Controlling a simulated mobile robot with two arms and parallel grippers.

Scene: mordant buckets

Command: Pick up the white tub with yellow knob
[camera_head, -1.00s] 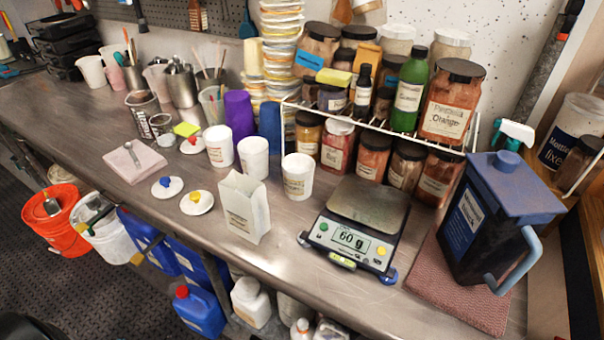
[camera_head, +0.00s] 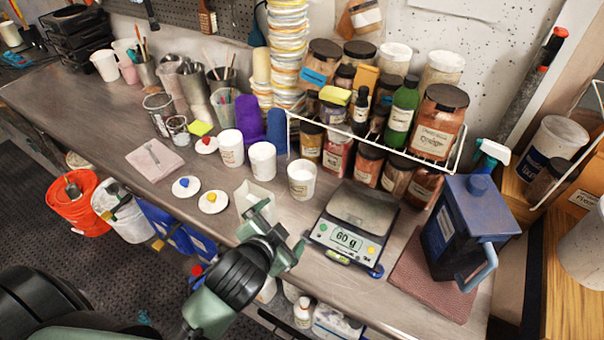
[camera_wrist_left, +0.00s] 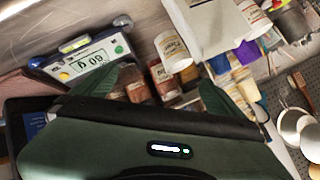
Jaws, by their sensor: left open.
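Three white tubs stand on the metal bench: a left one (camera_head: 231,150), a middle one (camera_head: 262,162) and a right one (camera_head: 302,181). None shows a yellow knob on top. A round white lid with a yellow knob (camera_head: 212,201) lies flat on the bench, left of a white paper bag (camera_head: 246,197). My left gripper (camera_head: 283,232) is open and empty near the bench's front edge, in front of the bag and apart from the tubs. In the left wrist view, a labelled white tub (camera_wrist_left: 173,50) shows beyond the open fingers. My right gripper is not in view.
A scale (camera_head: 345,230) reading 60 g is right of my gripper. Lids with a blue knob (camera_head: 186,187) and a red knob (camera_head: 206,145) lie left. A wire rack (camera_head: 375,135) with jars stands behind. A dark blue jug (camera_head: 465,228) stands at right.

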